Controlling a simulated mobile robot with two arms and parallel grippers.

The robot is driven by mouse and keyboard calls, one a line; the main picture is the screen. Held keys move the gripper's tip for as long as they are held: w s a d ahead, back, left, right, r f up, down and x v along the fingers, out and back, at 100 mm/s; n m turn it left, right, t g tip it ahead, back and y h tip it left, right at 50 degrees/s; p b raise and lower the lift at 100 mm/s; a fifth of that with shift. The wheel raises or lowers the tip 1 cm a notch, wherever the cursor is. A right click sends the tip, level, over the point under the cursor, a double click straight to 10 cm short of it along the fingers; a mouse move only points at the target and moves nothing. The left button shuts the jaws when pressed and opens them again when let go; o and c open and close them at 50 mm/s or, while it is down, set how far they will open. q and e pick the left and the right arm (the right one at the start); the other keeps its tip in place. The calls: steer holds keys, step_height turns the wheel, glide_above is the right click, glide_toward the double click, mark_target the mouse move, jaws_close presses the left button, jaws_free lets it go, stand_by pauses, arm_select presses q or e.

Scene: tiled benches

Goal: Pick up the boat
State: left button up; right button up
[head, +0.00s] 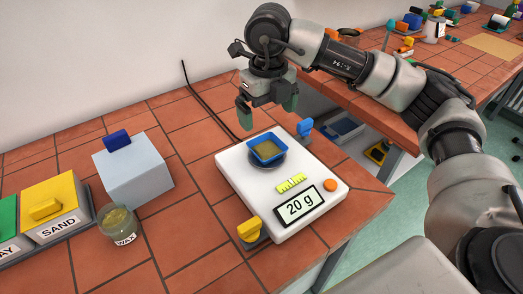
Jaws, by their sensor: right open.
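The boat (267,149) is a small blue square tray with a tan filling. It sits on the round dark pan of a white scale (235,178), whose display (299,205) reads 20 g. My right gripper (267,109) is open and empty. It points down, behind and above the boat in the picture, with its greenish fingers spread and apart from the boat. My left gripper is not in view.
A yellow SAND box (57,209), a glass WAX jar (118,226) and a grey block with a blue handle (133,173) stand left of the scale. A yellow knob (249,228) and a blue one (305,127) flank the scale. A black cable (208,105) lies behind.

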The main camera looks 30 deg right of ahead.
mark_target(267, 152)
step_height(267, 152, down, 4)
steer(key=shift+s+a+r, duration=0.1)
steer(key=shift+r, duration=0.1)
steer(key=shift+f+p, duration=0.4)
steer(key=shift+f, duration=0.2)
step_height(267, 152, down, 4)
steer(key=shift+s+r+p, duration=0.15)
steer(key=shift+r+p, duration=0.05)
steer(key=shift+p, duration=0.35)
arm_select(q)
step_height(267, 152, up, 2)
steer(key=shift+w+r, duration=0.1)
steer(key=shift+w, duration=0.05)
arm_select(e)
steer(key=shift+f, duration=0.4)
steer(key=shift+c, duration=0.2)
